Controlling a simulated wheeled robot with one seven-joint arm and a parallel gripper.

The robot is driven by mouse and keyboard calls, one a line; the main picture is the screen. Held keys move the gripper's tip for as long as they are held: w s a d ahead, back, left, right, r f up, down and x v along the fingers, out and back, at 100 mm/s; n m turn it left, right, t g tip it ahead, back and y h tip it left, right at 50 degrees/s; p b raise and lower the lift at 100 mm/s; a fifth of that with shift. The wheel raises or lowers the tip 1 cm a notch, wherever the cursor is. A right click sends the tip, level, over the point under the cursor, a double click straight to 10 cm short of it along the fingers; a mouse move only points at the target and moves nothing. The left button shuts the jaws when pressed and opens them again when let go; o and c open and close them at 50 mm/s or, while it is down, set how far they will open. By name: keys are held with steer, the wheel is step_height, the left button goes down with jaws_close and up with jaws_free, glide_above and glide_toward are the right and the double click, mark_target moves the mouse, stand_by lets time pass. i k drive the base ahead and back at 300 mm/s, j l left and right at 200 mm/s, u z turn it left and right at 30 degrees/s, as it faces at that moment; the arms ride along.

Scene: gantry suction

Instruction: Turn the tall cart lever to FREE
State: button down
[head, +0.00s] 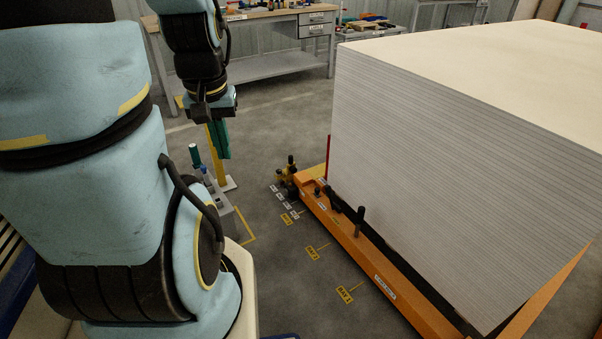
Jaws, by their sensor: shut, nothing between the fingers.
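The orange cart (375,268) carries a tall stack of pale sheets and stands at the right. A tall black lever (360,221) stands near-upright on the cart's near side rail. A shorter black lever (319,193) sits further back on the same rail. The labels beside them are too small to read. My gripper (223,154) hangs in the upper middle with its green fingers pointing down. It is shut and empty, to the left of both levers and well apart from them.
A yellow post (216,158) on a grey base stands behind my gripper. A green-topped handle (194,156) is nearby. The sheet stack (440,165) rises high beside the levers. Yellow floor tags (345,294) line the open floor left of the cart. A workbench (270,18) is at the back.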

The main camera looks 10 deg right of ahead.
mark_target(329, 191)
steer(key=i+l+u, duration=0.2)
steer(key=i+l, duration=0.3)
steer(key=i, duration=0.25)
steer(key=i+l+u, duration=0.2)
steer(key=i+l, duration=0.45)
